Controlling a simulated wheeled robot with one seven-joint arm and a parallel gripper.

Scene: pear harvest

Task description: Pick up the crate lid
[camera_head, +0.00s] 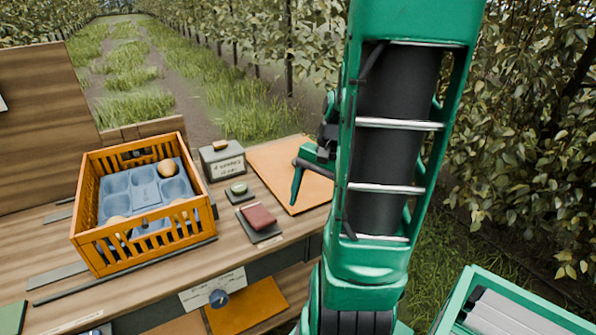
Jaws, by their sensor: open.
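A flat orange-tan panel (266,158), which looks like the crate lid, lies on the right end of the wooden table. My arm hides its right part. My gripper (297,184) is open, with one green finger pointing down over the panel. The rest of the gripper is largely hidden behind my arm. I cannot tell whether the fingertip touches the panel. The orange slatted crate (160,236) stands open on the table to the left. It holds a blue-grey moulded tray (145,193) with a few pale pears in it.
Between crate and panel are a grey labelled box (222,163), a small green item on a dark pad (238,190) and a red-brown block (258,216). An orange board (245,306) lies on the lower shelf. A green-framed bin (510,308) is at lower right.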

